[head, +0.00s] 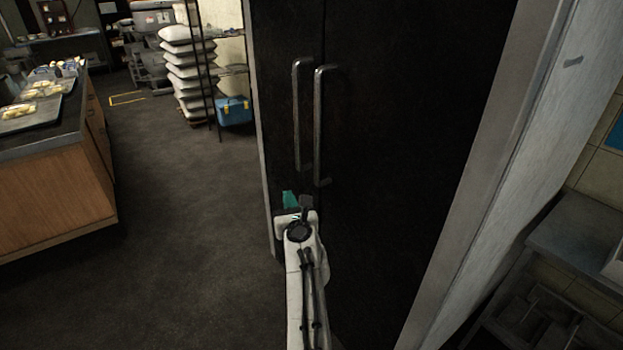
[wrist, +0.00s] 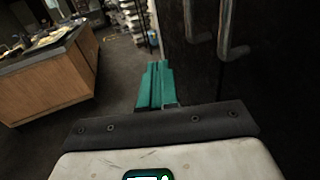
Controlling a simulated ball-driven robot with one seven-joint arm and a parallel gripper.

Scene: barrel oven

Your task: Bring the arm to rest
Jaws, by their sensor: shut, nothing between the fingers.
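My gripper (wrist: 156,84) shows in the wrist view as two green fingers lying side by side, shut with nothing between them. In the head view my white arm reaches up from the bottom, and the green gripper (head: 289,199) is partly hidden behind the wrist. The gripper is in front of a tall dark double-door cabinet (head: 410,150), below its two metal handles (head: 318,120). The handles also show in the wrist view (wrist: 232,30), to the right of the fingers and apart from them. I cannot tell whether the arm touches the doors.
A wooden counter (head: 55,195) with trays of food (head: 28,110) stands at the left. Stacked sacks (head: 190,70) and a blue toolbox (head: 233,111) are at the back. A metal table (head: 580,245) is at the right. The dark floor (head: 180,230) between counter and cabinet is clear.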

